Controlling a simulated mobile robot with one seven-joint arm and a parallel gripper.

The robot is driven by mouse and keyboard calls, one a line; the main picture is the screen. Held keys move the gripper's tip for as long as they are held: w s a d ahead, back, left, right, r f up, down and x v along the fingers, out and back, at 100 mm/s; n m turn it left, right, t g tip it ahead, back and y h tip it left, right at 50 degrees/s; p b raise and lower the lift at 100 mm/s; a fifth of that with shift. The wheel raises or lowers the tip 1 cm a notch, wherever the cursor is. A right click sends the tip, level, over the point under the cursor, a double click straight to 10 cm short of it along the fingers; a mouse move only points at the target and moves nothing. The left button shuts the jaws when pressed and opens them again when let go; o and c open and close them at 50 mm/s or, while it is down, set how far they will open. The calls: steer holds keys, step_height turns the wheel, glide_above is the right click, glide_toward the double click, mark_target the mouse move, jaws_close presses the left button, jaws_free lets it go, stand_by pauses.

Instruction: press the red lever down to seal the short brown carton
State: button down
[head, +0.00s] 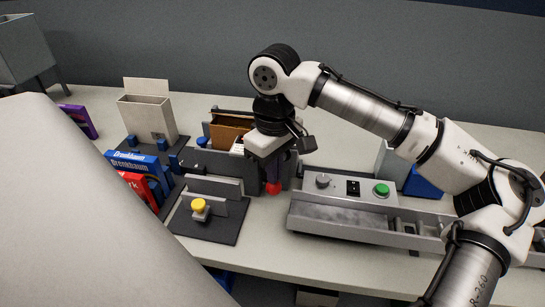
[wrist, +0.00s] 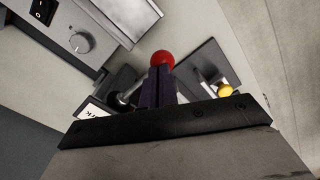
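The short brown carton (head: 230,128) stands open-topped behind the sealing station, partly hidden by my arm. The red lever's round knob (head: 272,188) shows just below my gripper (head: 282,174) in the head view. In the wrist view the red knob (wrist: 162,58) lies right at the tips of my gripper (wrist: 160,72). The two dark fingers are side by side with only a thin seam between them. The fingertips look against or just above the knob; I cannot tell if they touch. A metal rod (wrist: 130,94) shows left of the fingers.
A yellow knob (head: 199,205) on a dark plate stands left of the lever. A control box with a green button (head: 381,190) and a grey trough (head: 345,222) lie right. A tall white carton (head: 147,115), a blue box (head: 137,163) and a red box (head: 140,187) stand left.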

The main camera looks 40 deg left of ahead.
steer(key=shift+f+b, duration=0.4)
steer(key=shift+f, duration=0.65)
steer(key=shift+r, duration=0.1)
stand_by(0.5)
step_height(320, 180, up, 13)
steer(key=p, duration=1.1)
stand_by(0.8)
